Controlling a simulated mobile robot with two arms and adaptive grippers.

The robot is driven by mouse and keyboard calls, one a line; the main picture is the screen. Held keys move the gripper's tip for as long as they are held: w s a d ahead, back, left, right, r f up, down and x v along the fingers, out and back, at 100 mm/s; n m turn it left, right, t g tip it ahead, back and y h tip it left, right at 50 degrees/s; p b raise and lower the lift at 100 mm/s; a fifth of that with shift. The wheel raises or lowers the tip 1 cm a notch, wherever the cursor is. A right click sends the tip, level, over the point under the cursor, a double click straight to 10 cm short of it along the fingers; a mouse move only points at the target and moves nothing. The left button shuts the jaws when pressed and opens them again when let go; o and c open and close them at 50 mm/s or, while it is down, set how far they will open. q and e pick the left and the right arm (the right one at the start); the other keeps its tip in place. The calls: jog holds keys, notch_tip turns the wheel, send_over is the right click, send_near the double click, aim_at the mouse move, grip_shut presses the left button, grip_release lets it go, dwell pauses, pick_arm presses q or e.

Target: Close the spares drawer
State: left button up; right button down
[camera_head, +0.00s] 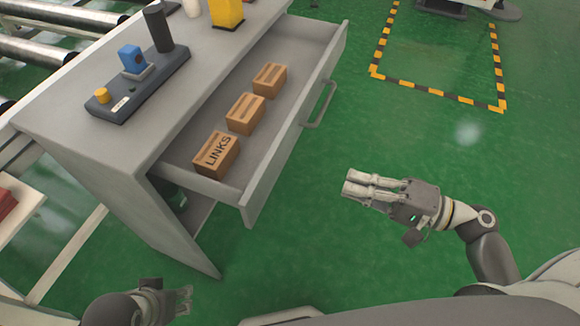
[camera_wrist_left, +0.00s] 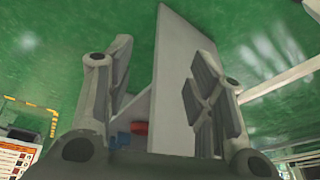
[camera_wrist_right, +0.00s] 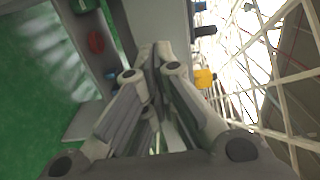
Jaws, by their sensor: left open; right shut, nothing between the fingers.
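The spares drawer (camera_head: 288,150) is pulled out of the grey cabinet (camera_head: 110,150) in the head view. Its front panel carries a bar handle (camera_head: 322,106). Inside lie three brown boxes in a row, the nearest marked LINKS (camera_head: 215,155). My right gripper (camera_head: 352,187) is shut and empty, to the right of the drawer front and apart from it, over the green floor. My left gripper (camera_head: 187,301) is open and empty at the bottom left, near the cabinet's lower corner. The left wrist view shows its spread fingers (camera_wrist_left: 160,80) with a grey panel beyond.
On the cabinet top stand a dark panel (camera_head: 152,89) with a blue part and a yellow knob, and a yellow object (camera_head: 226,12). A roller conveyor (camera_head: 45,45) is at the upper left. The floor right of the drawer is clear, with a striped floor marking (camera_head: 440,95).

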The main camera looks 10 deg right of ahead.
aim_at(280, 160)
jog(key=x, duration=1.2)
jog(key=shift+w+p, duration=0.1)
jog(key=shift+p, duration=0.2)
jog(key=shift+w+a, duration=0.25)
jog(key=shift+a, duration=0.15)
pick_arm(q)
jog(key=shift+x, duration=0.95)
